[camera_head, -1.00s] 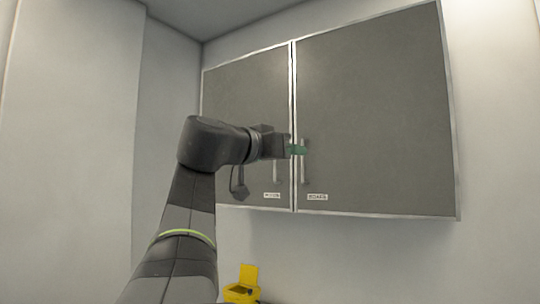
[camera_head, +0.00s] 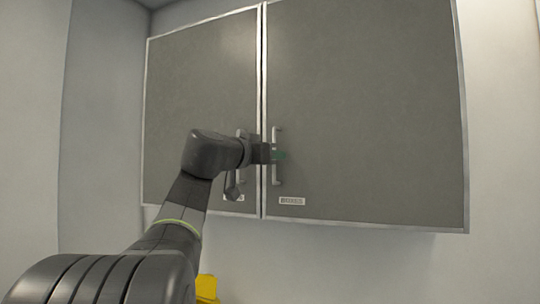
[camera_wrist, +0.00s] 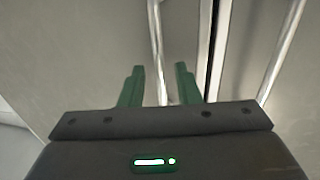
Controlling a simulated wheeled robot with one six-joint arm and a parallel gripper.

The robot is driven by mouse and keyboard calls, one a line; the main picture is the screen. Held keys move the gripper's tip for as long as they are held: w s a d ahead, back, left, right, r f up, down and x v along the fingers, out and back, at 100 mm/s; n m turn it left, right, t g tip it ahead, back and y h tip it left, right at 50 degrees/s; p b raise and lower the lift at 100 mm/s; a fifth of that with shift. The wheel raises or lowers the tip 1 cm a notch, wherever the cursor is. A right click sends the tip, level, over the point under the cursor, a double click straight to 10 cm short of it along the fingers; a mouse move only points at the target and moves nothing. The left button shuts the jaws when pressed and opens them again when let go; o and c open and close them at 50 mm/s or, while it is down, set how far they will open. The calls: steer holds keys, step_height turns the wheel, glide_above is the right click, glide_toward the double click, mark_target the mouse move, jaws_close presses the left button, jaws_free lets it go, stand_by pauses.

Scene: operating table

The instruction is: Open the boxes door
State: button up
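A grey wall cabinet has two closed doors, a left door (camera_head: 195,95) and a right door (camera_head: 365,110), with a vertical bar handle on each beside the middle seam. My gripper (camera_head: 279,155) has green fingers and overlaps the right door's handle (camera_head: 277,178) in the head view. The left door's handle (camera_head: 240,133) is partly behind my wrist. In the wrist view, my gripper (camera_wrist: 159,75) is open, with one handle bar (camera_wrist: 156,35) showing between its fingers. I cannot tell whether the bar is touched. The other handle (camera_wrist: 281,55) is right of the seam.
A yellow object (camera_head: 207,288) is low under the cabinet, partly hidden by my arm. Small labels sit low on the doors, one on the right door (camera_head: 291,201). Plain wall lies below and beside the cabinet.

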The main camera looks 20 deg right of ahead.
jaws_close()
